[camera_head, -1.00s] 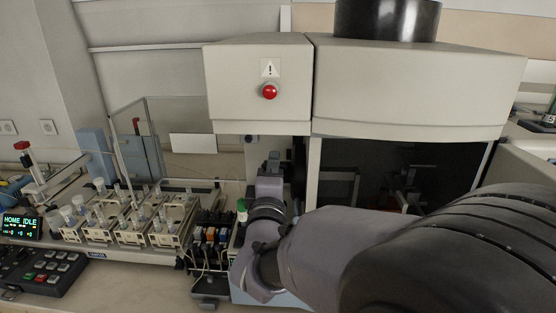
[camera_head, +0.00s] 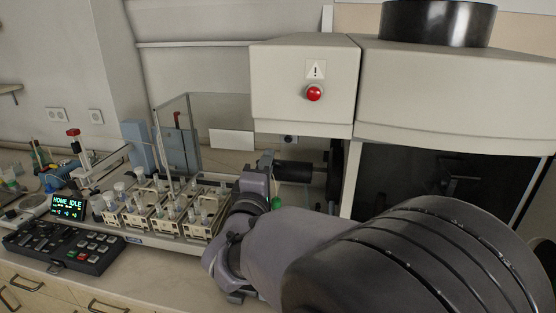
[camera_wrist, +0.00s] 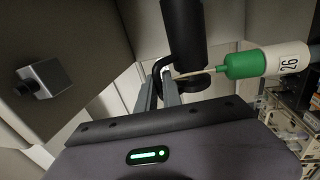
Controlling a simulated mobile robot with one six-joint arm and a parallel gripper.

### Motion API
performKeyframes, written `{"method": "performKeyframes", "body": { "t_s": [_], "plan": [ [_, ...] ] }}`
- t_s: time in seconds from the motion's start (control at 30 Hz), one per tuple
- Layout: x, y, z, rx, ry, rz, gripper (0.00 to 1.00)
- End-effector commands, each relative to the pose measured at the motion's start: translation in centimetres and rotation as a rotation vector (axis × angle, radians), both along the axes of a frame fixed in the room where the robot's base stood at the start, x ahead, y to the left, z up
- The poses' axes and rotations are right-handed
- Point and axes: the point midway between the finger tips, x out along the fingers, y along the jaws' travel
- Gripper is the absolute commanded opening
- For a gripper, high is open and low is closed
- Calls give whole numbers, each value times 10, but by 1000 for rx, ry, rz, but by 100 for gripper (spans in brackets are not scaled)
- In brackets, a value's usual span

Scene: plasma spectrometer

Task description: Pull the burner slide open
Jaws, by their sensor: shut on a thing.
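My gripper (camera_wrist: 160,90) is shut on a dark curved handle (camera_wrist: 195,86), which looks like the handle of the burner slide. A black cylinder (camera_wrist: 185,35) rises just beyond the handle in the wrist view. In the head view, the black cylinder (camera_head: 294,172) lies level in the gap under the instrument's overhanging box, with my gripper (camera_head: 265,163) at its left end. My arm hides much of the area below. How far the slide is out cannot be told exactly.
The pale instrument box with a red button (camera_head: 314,93) overhangs. Sample racks (camera_head: 170,208), a lit display (camera_head: 68,206) and a keypad (camera_head: 66,246) are at left.

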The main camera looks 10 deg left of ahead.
Motion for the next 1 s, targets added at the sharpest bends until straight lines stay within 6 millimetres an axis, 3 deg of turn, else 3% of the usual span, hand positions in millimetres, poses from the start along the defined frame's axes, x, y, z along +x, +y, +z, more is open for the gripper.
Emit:
{"method": "performKeyframes", "body": {
  "t_s": [0.33, 0.47, 0.67, 1.0],
  "plan": [
    [0, 0, 0, 0, 0, 0, 18],
    [-10, 1, -1, 0, 0, 2, 18],
    [-55, 4, -9, -2, 1, 5, 18],
    [-149, 7, -26, -2, 0, 5, 18]
  ]
}}
